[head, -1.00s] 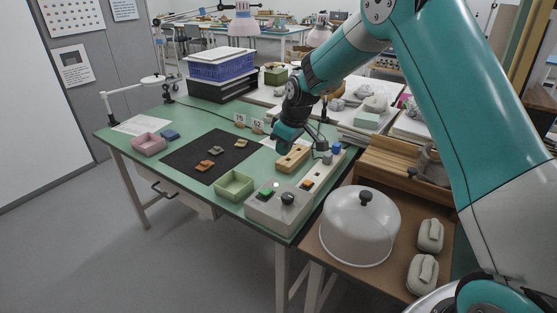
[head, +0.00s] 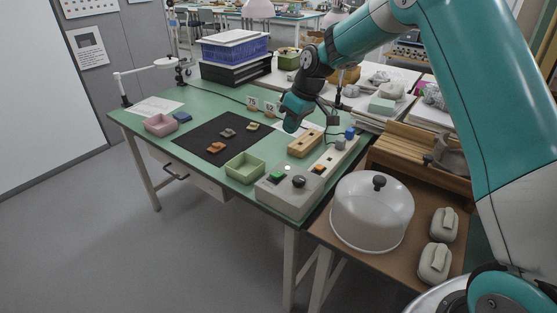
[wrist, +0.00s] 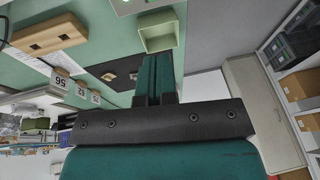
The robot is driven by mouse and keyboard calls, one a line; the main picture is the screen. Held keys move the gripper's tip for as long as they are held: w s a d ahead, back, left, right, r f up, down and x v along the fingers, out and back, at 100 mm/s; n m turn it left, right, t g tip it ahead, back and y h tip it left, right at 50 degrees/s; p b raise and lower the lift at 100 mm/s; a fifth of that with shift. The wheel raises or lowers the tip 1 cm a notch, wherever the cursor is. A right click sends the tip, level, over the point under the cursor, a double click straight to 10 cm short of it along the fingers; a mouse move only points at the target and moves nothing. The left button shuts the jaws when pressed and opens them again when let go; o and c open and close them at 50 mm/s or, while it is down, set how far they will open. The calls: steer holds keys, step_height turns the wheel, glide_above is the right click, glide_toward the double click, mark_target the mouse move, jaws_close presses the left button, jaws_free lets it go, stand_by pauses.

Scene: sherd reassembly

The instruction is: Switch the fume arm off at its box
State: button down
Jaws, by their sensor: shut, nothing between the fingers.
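A grey box (head: 288,192) with a green button (head: 277,175) and a black knob (head: 299,181) stands at the front right corner of the green table. In the wrist view its edge (wrist: 140,6) shows at the top. A pale strip (head: 333,160) with an orange switch (head: 317,169) and a blue part lies behind it. Which of these serves the fume arm I cannot tell. My gripper (head: 290,127) hangs above the table, behind the box and apart from it. In the wrist view its fingers (wrist: 158,78) are together and empty.
A wooden block (head: 304,143) with holes lies near my gripper. A green tray (head: 245,167) sits left of the box. A black mat (head: 205,147) holds several sherds. A white dome (head: 371,212) with a knob stands on the side table, right of the box.

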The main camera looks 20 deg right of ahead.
steer(key=p, duration=0.2)
glide_toward(273, 174)
steer(key=x, duration=0.5)
steer(key=shift+w+f, duration=0.15)
steer(key=shift+w, duration=0.15)
steer(key=shift+s+a+f, duration=0.1)
steer(key=shift+a+f, duration=0.05)
steer(key=shift+f, duration=0.5)
